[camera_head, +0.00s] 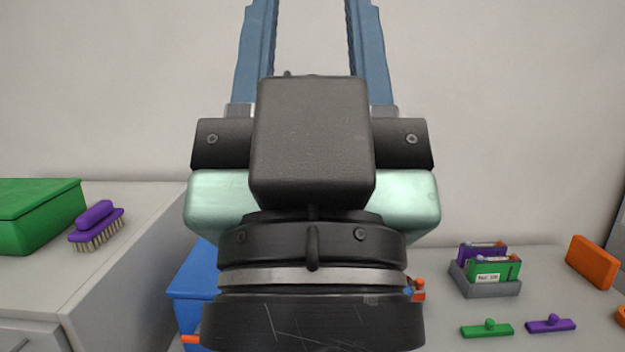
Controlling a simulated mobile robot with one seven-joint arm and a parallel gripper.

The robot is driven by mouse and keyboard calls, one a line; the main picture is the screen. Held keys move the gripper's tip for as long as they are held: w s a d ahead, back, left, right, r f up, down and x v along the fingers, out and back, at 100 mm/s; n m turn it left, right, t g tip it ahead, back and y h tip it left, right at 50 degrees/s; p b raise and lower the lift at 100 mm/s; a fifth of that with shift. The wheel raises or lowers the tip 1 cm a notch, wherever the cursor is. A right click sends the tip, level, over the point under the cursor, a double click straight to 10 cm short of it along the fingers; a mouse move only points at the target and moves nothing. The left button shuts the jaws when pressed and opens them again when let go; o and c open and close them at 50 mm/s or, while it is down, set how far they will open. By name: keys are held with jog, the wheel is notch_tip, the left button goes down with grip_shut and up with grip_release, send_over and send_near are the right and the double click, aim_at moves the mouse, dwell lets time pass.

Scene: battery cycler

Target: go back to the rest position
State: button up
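My gripper (312,22) fills the middle of the head view, raised and pointing up in front of the wall. Its two blue fingers stand wide apart, with bare wall showing between them. Nothing shows between the fingers, but their tips are cut off by the top edge of the picture. My dark wrist and the pale green gripper body hide the middle of the scene behind.
At left, a green box (35,215) and a purple brush (96,227) sit on a grey cabinet (125,205). A blue container (190,290) is partly hidden. At right, a grey holder (488,289) bears purple and green modules; green (487,329) and purple (551,325) handled pieces and an orange block (592,263) lie nearby.

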notch_tip(320, 180, up, 18)
jog(key=p, duration=1.6)
